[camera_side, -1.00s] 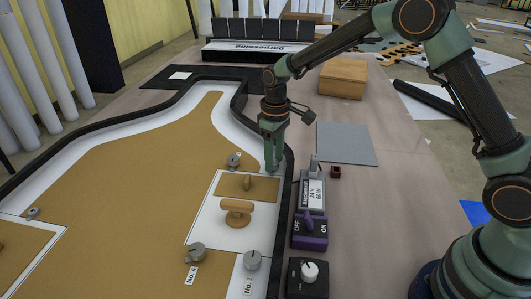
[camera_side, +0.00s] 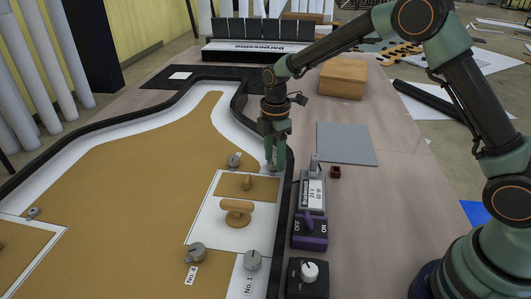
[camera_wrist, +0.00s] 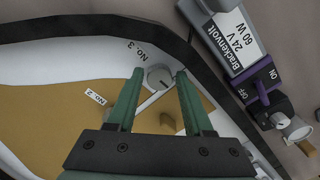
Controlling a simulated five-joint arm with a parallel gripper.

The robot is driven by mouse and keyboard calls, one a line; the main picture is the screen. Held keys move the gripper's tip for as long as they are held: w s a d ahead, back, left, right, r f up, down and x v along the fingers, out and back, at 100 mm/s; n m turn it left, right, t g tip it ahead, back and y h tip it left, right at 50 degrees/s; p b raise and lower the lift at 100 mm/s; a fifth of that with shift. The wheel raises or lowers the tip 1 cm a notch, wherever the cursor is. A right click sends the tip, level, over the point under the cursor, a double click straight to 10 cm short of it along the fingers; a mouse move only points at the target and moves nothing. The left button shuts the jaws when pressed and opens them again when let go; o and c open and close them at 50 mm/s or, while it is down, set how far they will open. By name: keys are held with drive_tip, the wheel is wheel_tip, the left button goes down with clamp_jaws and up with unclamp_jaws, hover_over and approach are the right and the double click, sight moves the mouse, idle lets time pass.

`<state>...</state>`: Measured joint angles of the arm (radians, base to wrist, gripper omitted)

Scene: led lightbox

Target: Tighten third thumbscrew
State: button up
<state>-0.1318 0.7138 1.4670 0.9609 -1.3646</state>
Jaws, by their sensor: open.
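The third thumbscrew (camera_wrist: 158,77) is a grey round knob beside a "No. 3" label (camera_wrist: 133,50), at the top corner of the lightbox panel. My gripper (camera_wrist: 159,73) is open, with one green fingertip on each side of the knob in the wrist view. A gap shows between each fingertip and the knob. In the side view my gripper (camera_side: 273,163) points down at the panel's corner by the black frame, and its fingers largely hide that thumbscrew.
Other thumbscrews are No. 4 (camera_side: 196,252), No. 1 (camera_side: 252,260) and one at the panel's upper left (camera_side: 234,160). A wooden handle (camera_side: 237,211) stands on the panel. A power supply (camera_side: 312,195), purple switch (camera_side: 310,230) and dimmer (camera_side: 309,275) sit right of the black frame (camera_side: 289,180).

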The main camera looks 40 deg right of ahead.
sight(274, 161)
wheel_tip(274, 161, up, 12)
drive_tip(key=s+d+r+m+t, duration=0.3)
drive_tip(key=s+d+r+m, duration=0.1)
drive_tip(key=s+r+m, duration=0.5)
drive_tip(key=s+d+f+m+t, duration=0.2)
drive_tip(key=s+f+m, duration=0.1)
drive_tip(key=s+m, duration=0.5)
drive_tip(key=shift+s+d+f+t, duration=0.2)
drive_tip(key=shift+s+f+t, duration=0.1)
drive_tip(key=shift+s, duration=1.15)
